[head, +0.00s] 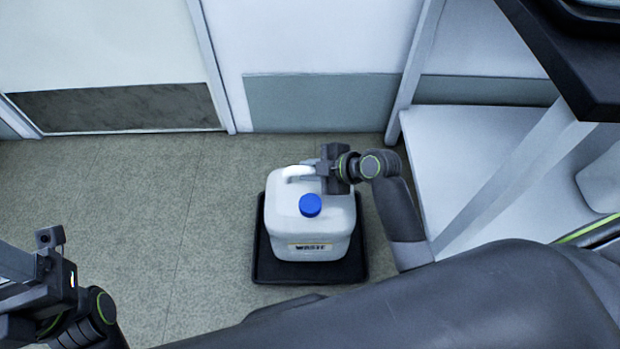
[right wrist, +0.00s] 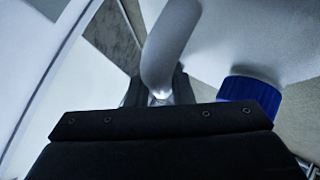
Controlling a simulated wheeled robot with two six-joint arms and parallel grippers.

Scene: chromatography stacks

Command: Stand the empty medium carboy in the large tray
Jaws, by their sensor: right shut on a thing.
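The carboy (head: 285,222) is a white jug with a blue cap (head: 310,205), a top handle and a label reading WASTE. It stands upright over the black tray (head: 262,271) on the floor; whether its base touches the tray floor is hidden. My right gripper (head: 318,172) is shut on the carboy's handle (head: 296,171). In the right wrist view the handle (right wrist: 170,50) runs down between the fingers, with the blue cap (right wrist: 250,90) at right. My left gripper (head: 45,275) is at the lower left, away from the carboy; its fingertips do not show clearly.
The speckled floor (head: 140,200) left of the tray is clear. White wall panels (head: 320,40) with grey lower strips stand behind it. A white surface (head: 470,150) with a slanted strut lies to the right, close to my right arm.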

